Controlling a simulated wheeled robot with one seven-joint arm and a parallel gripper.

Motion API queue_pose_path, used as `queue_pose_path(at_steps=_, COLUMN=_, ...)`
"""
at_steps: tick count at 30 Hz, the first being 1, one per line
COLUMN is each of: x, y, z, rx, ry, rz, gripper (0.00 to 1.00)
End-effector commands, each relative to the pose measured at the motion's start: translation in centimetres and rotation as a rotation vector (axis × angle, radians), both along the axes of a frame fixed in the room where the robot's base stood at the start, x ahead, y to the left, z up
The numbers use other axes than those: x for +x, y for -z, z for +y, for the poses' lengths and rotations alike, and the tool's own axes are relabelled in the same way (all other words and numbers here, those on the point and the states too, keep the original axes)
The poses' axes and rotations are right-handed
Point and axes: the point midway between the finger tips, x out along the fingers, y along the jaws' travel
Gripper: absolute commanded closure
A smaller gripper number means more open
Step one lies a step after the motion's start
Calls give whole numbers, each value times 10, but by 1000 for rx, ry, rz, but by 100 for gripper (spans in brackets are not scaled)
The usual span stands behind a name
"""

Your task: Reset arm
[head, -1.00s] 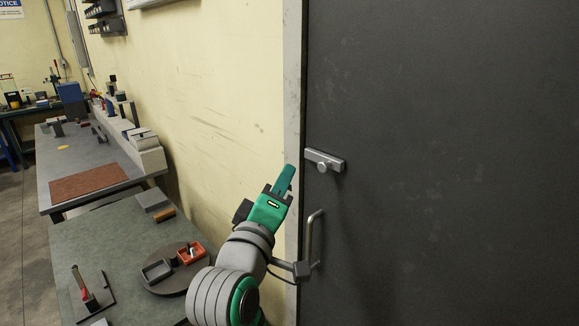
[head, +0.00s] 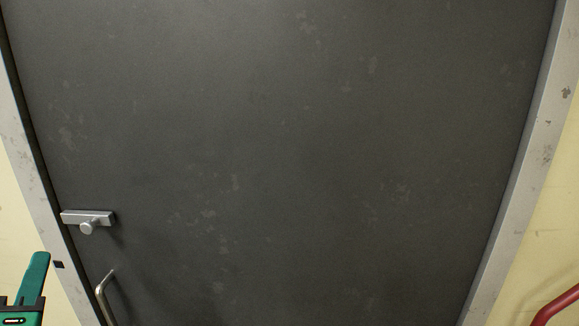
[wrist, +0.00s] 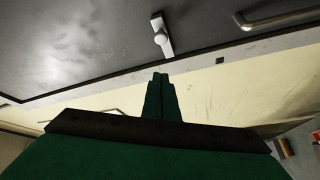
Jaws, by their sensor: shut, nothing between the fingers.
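My green gripper (head: 40,268) shows at the lower left corner of the head view, its fingers pointing up. In the wrist view its fingers (wrist: 160,80) are together with nothing between them. They point toward the dark door (head: 300,150), just below a metal latch with a round knob (wrist: 161,36). The latch (head: 88,219) is on the door's left side in the head view, up and to the right of my gripper. No contact between gripper and latch is visible. Most of my arm is out of the head view.
A metal pull handle (head: 103,290) is on the door below the latch; it also shows in the wrist view (wrist: 280,19). A pale frame (head: 520,190) borders the door. A red curved bar (head: 556,304) is at the lower right. The door appears closed.

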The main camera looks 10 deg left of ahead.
Motion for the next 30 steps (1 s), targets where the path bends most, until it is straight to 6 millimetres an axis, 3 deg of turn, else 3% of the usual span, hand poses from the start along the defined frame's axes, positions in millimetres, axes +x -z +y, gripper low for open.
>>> queue_pose_path(at_steps=8, x=46, y=81, z=-29, rx=42, ry=39, rz=104, gripper=100)
queue_pose_path(at_steps=15, x=73, y=157, z=-69, rx=110, ry=76, rz=206, gripper=100)
queue_pose_path(at_steps=21, x=84, y=218, z=-110, rx=179, ry=114, rz=292, gripper=100)
queue_pose_path(at_steps=30, x=77, y=301, z=-180, rx=304, ry=186, rz=415, gripper=100)
